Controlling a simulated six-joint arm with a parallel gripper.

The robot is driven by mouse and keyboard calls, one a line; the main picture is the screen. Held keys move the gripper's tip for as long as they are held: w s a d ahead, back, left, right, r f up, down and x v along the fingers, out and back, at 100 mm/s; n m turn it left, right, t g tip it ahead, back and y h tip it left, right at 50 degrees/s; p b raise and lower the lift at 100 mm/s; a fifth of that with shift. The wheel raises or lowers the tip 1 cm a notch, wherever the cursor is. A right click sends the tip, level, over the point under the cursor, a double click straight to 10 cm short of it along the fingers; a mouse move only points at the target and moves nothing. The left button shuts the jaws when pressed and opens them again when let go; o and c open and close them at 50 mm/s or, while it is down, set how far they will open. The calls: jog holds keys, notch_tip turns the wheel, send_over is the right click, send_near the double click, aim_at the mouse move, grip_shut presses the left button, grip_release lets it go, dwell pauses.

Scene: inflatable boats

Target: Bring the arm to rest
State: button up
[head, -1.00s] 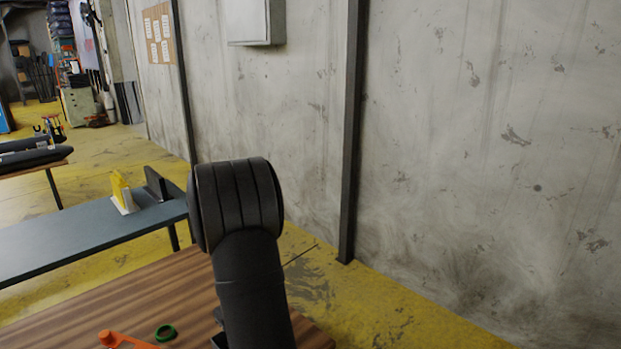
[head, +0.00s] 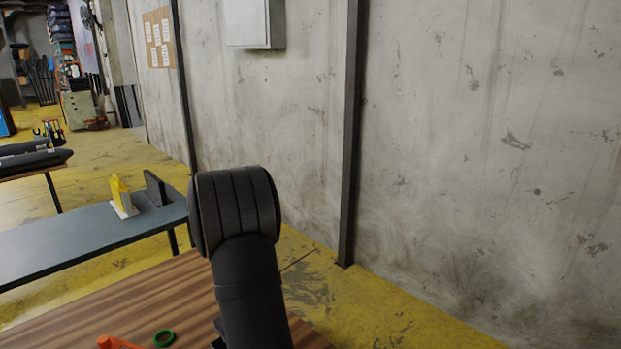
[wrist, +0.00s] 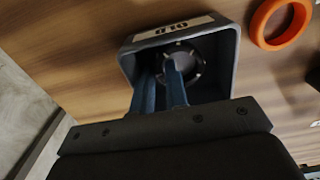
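In the wrist view my gripper (wrist: 162,78) shows as two blue-grey fingers with a gap between them and nothing visible in the gap. They point over the mouth of a grey open box (wrist: 128,62) with a pale label reading "OLD", upside down in the picture. A pale ring (wrist: 196,62) with a dark centre lies inside the box, partly hidden by the fingers. I cannot tell how far the tips are above the box floor. In the head view my black arm link covers part of the wooden table, and my gripper is hidden.
The wooden table (head: 100,300) carries an orange part (head: 115,342) and a green ring (head: 164,338) at the lower edge of the head view. An orange ring (wrist: 303,20) lies beside the box. A grey bench (head: 60,245) with a yellow piece (head: 119,190) stands behind. A concrete wall (head: 480,150) is at right.

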notch_tip(320, 180, up, 12)
jog(key=r, duration=0.1)
notch_tip(320, 180, down, 12)
jog(key=shift+f, duration=0.25)
jog(key=shift+w, duration=0.15)
jog(key=r, duration=0.2)
jog(key=d+r, duration=0.1)
jog(key=r, duration=0.1)
jog(key=shift+r, duration=0.2)
jog(key=s+d+r, duration=0.2)
jog(key=d+r, duration=0.5)
jog(key=d, duration=0.4)
jog(key=s+a+r+n, duration=0.2)
jog(key=s+a+n, duration=0.15)
jog(key=a, duration=0.95)
jog(key=s+a+r+n, duration=0.15)
jog(key=s+a, duration=0.35)
jog(key=a, duration=0.8)
jog(key=s+a+f, duration=0.2)
jog(key=a+f, duration=0.3)
jog(key=a, duration=0.1)
jog(key=shift+a, duration=0.25)
jog(key=shift+o, duration=0.5)
